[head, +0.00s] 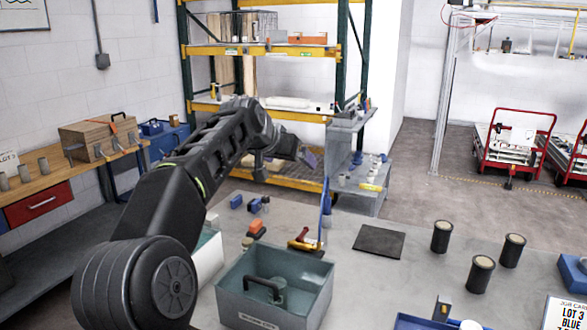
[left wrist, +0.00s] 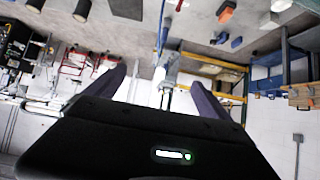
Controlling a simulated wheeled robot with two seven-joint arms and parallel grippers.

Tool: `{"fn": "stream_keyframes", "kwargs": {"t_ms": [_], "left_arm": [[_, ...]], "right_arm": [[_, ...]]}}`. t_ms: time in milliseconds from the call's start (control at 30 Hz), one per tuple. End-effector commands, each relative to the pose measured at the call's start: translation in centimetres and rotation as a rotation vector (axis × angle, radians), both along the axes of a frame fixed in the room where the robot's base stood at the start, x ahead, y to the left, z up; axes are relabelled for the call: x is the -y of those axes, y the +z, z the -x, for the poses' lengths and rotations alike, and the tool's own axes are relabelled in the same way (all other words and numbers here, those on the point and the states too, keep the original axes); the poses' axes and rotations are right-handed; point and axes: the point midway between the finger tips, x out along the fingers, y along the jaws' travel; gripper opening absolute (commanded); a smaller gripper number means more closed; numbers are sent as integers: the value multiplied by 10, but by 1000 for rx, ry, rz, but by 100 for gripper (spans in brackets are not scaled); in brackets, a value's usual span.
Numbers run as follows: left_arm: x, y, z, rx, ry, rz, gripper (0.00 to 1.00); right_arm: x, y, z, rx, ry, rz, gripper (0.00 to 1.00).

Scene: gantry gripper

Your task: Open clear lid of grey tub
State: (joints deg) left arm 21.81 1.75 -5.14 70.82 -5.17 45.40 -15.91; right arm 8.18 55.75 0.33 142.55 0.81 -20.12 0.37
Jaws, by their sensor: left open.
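The grey tub (head: 245,306) stands on the grey table at the front, below and right of my left arm, with a label on its near side. Its clear lid (head: 300,284) looks teal and appears to lie flat within the rim, with a dark arched handle (head: 265,288) on top. My left gripper (head: 309,158) is raised far beyond the tub, above the table's back and near the rack, apart from the lid. In the left wrist view, its two dark fingers (left wrist: 157,92) are spread and empty. The tub cannot be made out there. My right gripper is not in view.
A red-handled tool (head: 303,241) and an upright blue panel (head: 326,205) stand behind the tub. A black mat (head: 380,241) and dark cylinders (head: 442,237) are to the right. A blue tray (head: 420,322) sits at the front edge. Bare tabletop lies right of the tub.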

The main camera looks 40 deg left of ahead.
Motion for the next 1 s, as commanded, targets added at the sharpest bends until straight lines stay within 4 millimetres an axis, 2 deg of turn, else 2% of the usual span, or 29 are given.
{"fn": "stream_keyframes", "kwargs": {"t_ms": [100, 267, 1000], "left_arm": [[6, 10, 14, 1, -2, 1, 93], [9, 17, 23, -1, -1, 1, 93], [9, 18, 23, -1, -1, 1, 93]], "right_arm": [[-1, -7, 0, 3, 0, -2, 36], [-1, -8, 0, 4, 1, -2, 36], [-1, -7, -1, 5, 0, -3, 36]]}}
